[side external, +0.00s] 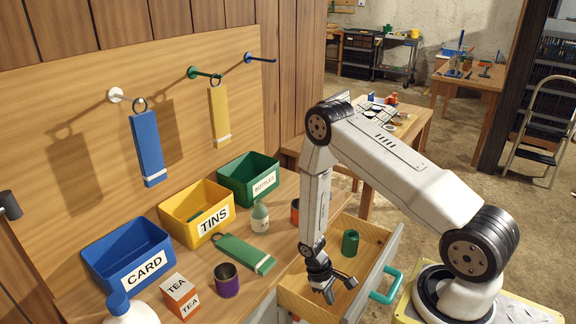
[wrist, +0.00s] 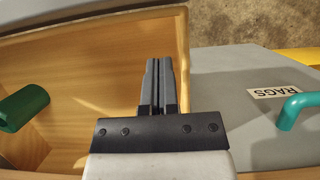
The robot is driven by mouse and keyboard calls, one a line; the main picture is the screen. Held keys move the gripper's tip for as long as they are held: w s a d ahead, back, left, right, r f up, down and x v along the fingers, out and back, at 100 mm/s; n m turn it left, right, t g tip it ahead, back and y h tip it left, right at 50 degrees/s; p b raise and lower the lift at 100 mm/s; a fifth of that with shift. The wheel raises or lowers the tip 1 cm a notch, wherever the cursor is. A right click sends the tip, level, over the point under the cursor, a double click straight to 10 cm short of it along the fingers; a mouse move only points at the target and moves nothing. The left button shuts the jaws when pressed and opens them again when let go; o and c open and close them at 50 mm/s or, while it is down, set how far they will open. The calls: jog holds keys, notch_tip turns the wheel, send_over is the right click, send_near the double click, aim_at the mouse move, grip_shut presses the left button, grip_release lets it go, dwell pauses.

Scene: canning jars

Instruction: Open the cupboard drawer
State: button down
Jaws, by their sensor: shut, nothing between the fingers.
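The cupboard drawer (side external: 302,291) stands pulled out from under the bench top, with its wooden inside showing. Its grey front carries a teal handle (side external: 386,285), at the right in the side view. The wrist view shows the drawer's inside (wrist: 95,75) at left, and the handle (wrist: 297,108) beside a RAGS label at right. A green cylinder (side external: 350,242) is inside the drawer. My gripper (side external: 328,292) is over the drawer, apart from the handle. In the wrist view its fingers (wrist: 160,65) are together and empty, near the drawer's front edge.
On the bench top are blue CARD (side external: 128,258), yellow TINS (side external: 197,212) and green BOTTLES (side external: 248,180) bins. A tea box (side external: 180,296), a purple cup (side external: 227,281), a green tag (side external: 244,253) and a pale green bottle (side external: 260,217) stand or lie left of my arm.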

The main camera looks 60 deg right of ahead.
jog(key=v, duration=0.9)
jog(key=shift+r, duration=0.2)
jog(key=a+r+t, duration=0.3)
jog(key=a+r, duration=0.1)
jog(key=r, duration=0.6)
jog(key=s+a+r+t, duration=0.1)
jog(key=a+r+t, duration=0.3)
jog(key=r, duration=0.6)
jog(key=shift+s+a+r, duration=0.25)
jog(key=shift+r, duration=0.15)
